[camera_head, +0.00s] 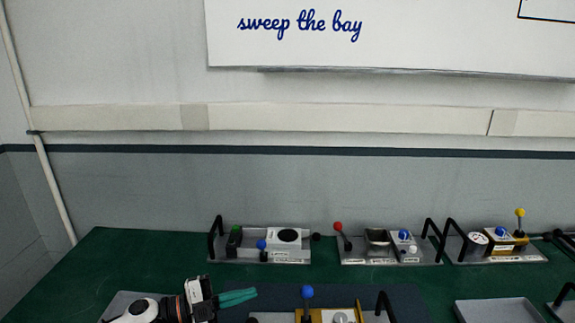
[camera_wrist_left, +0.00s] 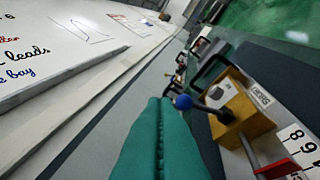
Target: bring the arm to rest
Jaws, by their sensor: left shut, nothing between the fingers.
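My left gripper (camera_head: 238,297) comes in low at the left of the head view, its teal fingers pointing right above the green bench (camera_head: 150,260). The fingers are together and hold nothing. In the left wrist view the shut fingers (camera_wrist_left: 163,110) fill the lower middle, with no gap between them. A blue-knobbed lever (camera_head: 307,293) stands to their right in the head view. In the left wrist view a blue knob (camera_wrist_left: 183,102) shows just beside the fingertips; I cannot tell whether they touch. My right gripper is not in view.
Three grey trays with black handles line the back: one left (camera_head: 220,252), one middle (camera_head: 352,256), one right (camera_head: 470,256). An empty grey tray (camera_head: 497,312) lies at front right. A yellow block (camera_wrist_left: 250,110) shows near the wrist. Bare green bench lies at the left.

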